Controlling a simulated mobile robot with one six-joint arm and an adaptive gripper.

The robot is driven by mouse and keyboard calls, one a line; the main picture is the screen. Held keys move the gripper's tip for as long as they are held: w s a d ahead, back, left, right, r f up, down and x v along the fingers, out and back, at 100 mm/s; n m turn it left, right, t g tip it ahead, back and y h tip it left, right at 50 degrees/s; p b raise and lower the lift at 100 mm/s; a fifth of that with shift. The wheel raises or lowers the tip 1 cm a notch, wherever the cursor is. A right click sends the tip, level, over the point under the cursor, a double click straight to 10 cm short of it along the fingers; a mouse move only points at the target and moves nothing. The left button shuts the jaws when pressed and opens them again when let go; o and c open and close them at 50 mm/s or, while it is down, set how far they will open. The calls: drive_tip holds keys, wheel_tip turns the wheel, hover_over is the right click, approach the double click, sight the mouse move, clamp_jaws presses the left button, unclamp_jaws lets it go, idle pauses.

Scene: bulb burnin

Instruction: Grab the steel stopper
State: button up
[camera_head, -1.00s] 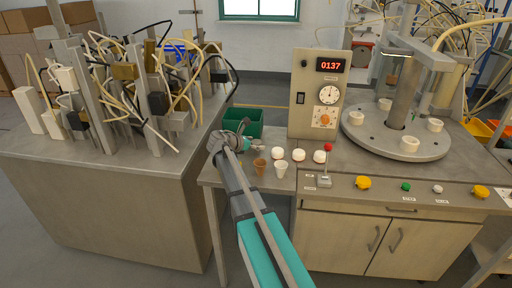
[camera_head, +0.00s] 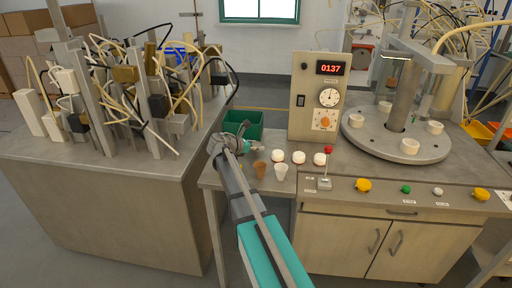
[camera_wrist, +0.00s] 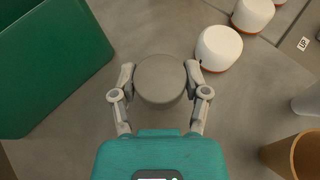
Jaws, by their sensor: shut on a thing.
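The steel stopper (camera_wrist: 161,79) is a round grey disc seen from above in the wrist view, between the two fingers of my gripper (camera_wrist: 160,82). My gripper is shut on it, with a finger against its left side and another against its right side. In the head view my gripper (camera_head: 250,147) is at the left end of the bench, beside the green bin; the stopper is too small and covered there to make out clearly.
A green bin (camera_wrist: 50,60) is close on the left; it also shows in the head view (camera_head: 243,120). White round pieces (camera_wrist: 218,47) sit close on the right. A brown cup (camera_head: 259,169) and a white cup (camera_head: 281,172) stand nearer the bench front.

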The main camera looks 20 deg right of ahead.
drive_tip(key=shift+r+p, duration=1.3)
drive_tip(key=shift+r, duration=0.05)
drive_tip(key=s+r+p, duration=1)
drive_tip(key=s, duration=0.4)
drive_tip(key=shift+a+r, duration=0.15)
drive_tip(key=shift+a, duration=0.2)
